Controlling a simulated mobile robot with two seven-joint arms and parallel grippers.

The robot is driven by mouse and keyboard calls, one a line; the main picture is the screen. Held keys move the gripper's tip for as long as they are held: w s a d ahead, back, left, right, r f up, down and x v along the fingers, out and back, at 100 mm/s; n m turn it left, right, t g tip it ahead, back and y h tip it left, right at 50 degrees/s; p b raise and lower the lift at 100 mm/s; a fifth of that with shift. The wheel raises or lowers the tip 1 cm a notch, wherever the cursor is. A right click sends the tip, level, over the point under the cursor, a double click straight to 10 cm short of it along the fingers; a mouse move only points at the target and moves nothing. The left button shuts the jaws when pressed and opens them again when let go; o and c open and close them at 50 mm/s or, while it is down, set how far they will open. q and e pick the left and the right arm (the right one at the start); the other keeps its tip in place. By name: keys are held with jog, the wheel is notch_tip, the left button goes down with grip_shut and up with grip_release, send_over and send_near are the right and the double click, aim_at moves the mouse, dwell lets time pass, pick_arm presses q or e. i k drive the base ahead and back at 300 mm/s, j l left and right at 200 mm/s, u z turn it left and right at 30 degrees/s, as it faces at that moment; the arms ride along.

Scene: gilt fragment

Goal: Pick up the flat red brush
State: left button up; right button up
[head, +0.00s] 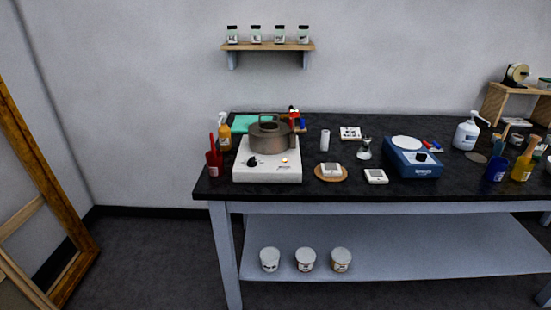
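Neither of my grippers shows in the head view. No flat red brush can be made out for certain. A red cup (214,161) stands at the left end of the dark worktop, with thin red upright items rising from it, too small to identify. A small red object (293,114) stands behind the pot, partly hidden.
The dark table (300,201) carries a white hotplate (267,172) with a grey pot (270,137), a blue device (413,168), a white pump bottle (466,134) and a blue cup (495,168). A wooden frame (35,150) leans at left. The floor in front is clear.

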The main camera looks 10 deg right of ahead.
aim_at(211, 134)
jog(key=z, duration=0.85)
jog(key=j+z, duration=0.85)
jog(key=k+j+z, duration=0.1)
jog(key=j+z, duration=0.3)
jog(key=j, duration=0.45)
